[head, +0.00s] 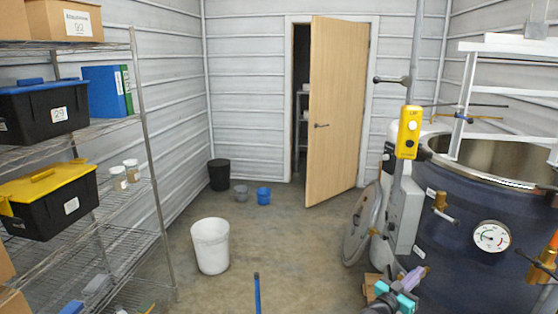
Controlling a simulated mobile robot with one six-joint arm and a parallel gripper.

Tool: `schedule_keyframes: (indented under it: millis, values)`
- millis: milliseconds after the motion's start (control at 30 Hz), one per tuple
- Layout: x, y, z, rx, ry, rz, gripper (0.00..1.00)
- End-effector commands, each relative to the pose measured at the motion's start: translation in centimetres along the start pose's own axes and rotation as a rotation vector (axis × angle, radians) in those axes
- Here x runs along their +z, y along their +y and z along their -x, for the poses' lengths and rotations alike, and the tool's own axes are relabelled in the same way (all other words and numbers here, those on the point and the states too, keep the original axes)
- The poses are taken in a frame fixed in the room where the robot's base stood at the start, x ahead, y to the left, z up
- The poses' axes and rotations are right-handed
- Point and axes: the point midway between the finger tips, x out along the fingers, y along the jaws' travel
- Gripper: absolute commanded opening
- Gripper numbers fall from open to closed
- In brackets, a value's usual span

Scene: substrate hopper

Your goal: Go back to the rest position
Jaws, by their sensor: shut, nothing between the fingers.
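A wire shelf (150,150) with bins lines the left. A white bucket (210,246) stands on the floor, with smaller buckets behind. A blue rod (257,292) rises at bottom centre. A wooden door (336,110) stands ajar. The middle floor is mostly clear.

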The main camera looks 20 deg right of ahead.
Motion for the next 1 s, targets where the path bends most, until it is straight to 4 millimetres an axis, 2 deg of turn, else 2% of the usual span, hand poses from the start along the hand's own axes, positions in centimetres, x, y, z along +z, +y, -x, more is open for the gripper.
schedule_keyframes:
  millis: [33,167,300,467,600,800,1000]
  values:
    - [1.0,-1.9,1.3,-0.036,-0.006,0.011,0.00]
    - [2.9,-6.5,4.4,-0.141,-0.024,0.043,0.00]
    - [5.5,-11.6,8.4,-0.279,-0.054,0.080,0.00]
    - [8.5,-16.9,13.5,-0.447,-0.100,0.119,0.00]
    - [11.4,-21.0,18.4,-0.597,-0.150,0.154,0.00]
    - [16.0,-25.4,26.1,-0.810,-0.243,0.210,0.00]
    - [20.9,-27.9,34.5,-1.015,-0.360,0.283,0.00]
